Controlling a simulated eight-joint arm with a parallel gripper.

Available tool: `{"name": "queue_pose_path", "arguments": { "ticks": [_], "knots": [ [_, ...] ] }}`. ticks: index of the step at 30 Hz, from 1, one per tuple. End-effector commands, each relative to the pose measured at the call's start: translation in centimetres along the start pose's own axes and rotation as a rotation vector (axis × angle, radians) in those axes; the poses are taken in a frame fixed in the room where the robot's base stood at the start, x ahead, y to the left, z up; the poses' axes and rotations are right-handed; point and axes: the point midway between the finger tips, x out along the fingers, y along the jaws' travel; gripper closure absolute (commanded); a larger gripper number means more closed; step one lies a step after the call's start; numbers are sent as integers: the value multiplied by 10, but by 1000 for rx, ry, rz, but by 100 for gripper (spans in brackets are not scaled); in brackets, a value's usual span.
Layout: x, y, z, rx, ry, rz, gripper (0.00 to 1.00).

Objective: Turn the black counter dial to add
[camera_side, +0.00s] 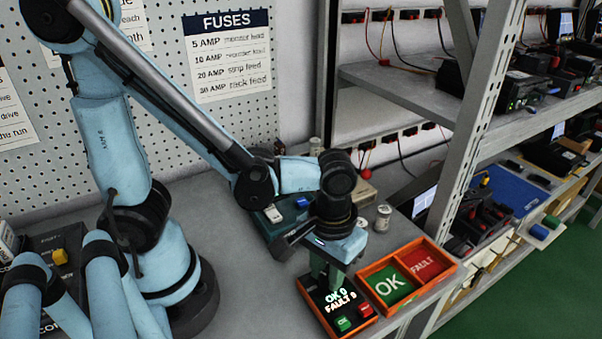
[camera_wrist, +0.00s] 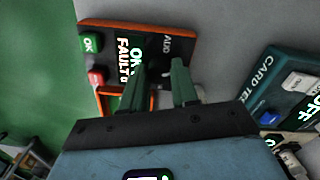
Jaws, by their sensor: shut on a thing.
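The counter box (camera_side: 351,325) is black with an orange rim and sits on the bench at the front. It carries a lit display (camera_side: 340,299) reading OK 0 and FAULT with a digit that looks like 0, a green OK button (camera_side: 343,324) and a red button (camera_side: 366,310). The box also shows in the wrist view (camera_wrist: 112,24), with a label like ADD beside my fingertips. My gripper (camera_wrist: 160,70) points down at the box, its green fingers at the dial's place and shut on it. The black dial itself is mostly hidden between the fingers.
An orange tray (camera_side: 446,268) with green OK and red FAULT bins stands right of the counter. A teal card tester (camera_wrist: 287,88) lies behind my gripper. Small cylinders (camera_side: 383,217) stand near the rack post (camera_side: 477,130). Bare bench lies left of the counter.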

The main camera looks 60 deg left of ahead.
Motion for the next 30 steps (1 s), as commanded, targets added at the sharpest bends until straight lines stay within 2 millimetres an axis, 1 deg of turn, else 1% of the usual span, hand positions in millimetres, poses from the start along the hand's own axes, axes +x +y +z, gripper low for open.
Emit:
{"name": "queue_pose_path", "arguments": {
  "ticks": [9, 23, 24, 28, 30],
  "knots": [
    [0, 0, 0, -89, -1, -1, 100],
    [0, 0, 0, -99, -1, 0, 100],
    [0, 0, 0, -99, 0, 0, 65],
    [0, 0, 0, -98, 0, 0, 46],
    [0, 0, 0, -98, 0, 0, 46]
  ]
}}
